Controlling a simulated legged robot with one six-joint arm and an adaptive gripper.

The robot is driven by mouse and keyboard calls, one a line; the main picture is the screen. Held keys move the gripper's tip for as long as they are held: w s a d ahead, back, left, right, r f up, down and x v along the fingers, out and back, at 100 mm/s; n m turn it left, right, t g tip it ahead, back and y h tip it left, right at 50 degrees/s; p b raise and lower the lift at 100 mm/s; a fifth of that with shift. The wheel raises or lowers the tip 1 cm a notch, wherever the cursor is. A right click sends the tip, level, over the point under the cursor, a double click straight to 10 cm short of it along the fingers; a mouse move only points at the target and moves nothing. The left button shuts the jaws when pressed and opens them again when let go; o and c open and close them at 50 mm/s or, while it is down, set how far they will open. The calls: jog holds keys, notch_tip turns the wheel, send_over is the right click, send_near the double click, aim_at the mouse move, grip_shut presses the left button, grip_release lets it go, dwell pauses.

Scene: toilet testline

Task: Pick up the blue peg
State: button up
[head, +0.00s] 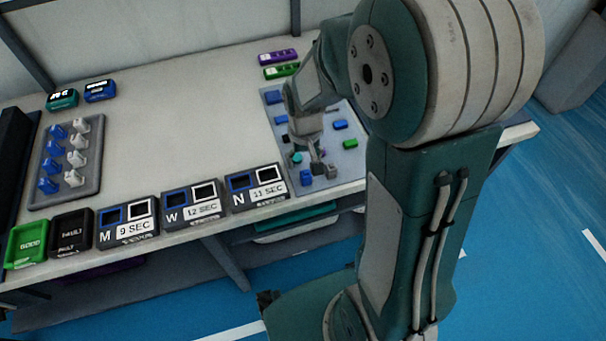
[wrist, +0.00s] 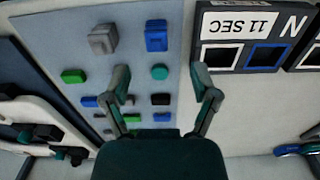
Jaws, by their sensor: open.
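A blue peg with a raised block on its base (wrist: 156,36) stands on the grey board in the wrist view, beyond my fingertips. In the head view it is the blue piece (head: 306,178) near the board's front edge, left of my gripper (head: 322,168). In the wrist view my gripper (wrist: 160,82) is open and empty, its two fingers spread apart. A green round piece (wrist: 159,72) shows between the fingertips. A grey peg of similar shape (wrist: 103,39) stands beside the blue peg. My arm hides part of the board in the head view.
Timer boxes, including N 11 SEC (head: 256,188), line the table's front edge. A tray (head: 91,180) with several blue and white pegs stands at the left. The middle of the table is clear.

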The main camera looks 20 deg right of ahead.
aim_at(306, 171)
jog(key=shift+d+f, duration=0.1)
jog(key=shift+f, duration=0.65)
notch_tip(306, 171, down, 5)
jog(key=shift+w+r, duration=0.1)
jog(key=shift+d, duration=0.1)
grip_shut()
